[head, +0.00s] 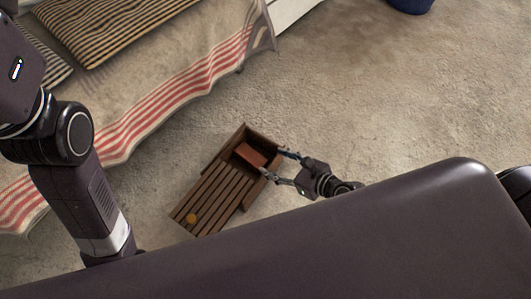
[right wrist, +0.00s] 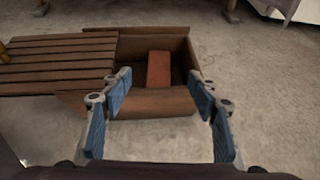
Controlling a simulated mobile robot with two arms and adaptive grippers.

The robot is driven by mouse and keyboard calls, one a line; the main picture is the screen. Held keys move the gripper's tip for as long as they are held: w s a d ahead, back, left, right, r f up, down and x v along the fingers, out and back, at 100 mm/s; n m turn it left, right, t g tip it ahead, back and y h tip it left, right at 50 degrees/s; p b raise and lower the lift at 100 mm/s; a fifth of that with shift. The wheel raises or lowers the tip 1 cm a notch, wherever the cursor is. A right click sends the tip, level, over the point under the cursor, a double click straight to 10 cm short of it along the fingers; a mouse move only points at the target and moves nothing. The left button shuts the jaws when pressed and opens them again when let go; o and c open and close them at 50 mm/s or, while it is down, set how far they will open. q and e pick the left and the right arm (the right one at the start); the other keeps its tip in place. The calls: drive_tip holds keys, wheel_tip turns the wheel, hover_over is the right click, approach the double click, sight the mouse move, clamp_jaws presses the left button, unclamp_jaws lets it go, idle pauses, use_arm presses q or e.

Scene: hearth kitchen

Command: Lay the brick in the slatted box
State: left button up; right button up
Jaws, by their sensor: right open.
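The slatted box (head: 243,134) stands on the floor, its slatted top (head: 213,196) covering one part and leaving the other part open. The reddish-brown brick (head: 250,155) is inside the open part. In the right wrist view the brick (right wrist: 159,70) shows within the walls of the box (right wrist: 155,103). My right gripper (head: 278,166) is open and empty at the box's right side. Its blue-padded fingers (right wrist: 160,95) are spread apart, and neither holds the brick. My left arm comes in at the left, but its gripper is not in view.
A small round orange-brown thing (head: 191,219) is on the slats. A bed or bench with a red-striped cloth (head: 170,100) and striped cushions (head: 105,30) is at upper left. A dark blue round object (head: 410,4) is at the top. The floor on the right is clear.

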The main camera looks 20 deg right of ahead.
drive_tip(key=shift+v, duration=0.85)
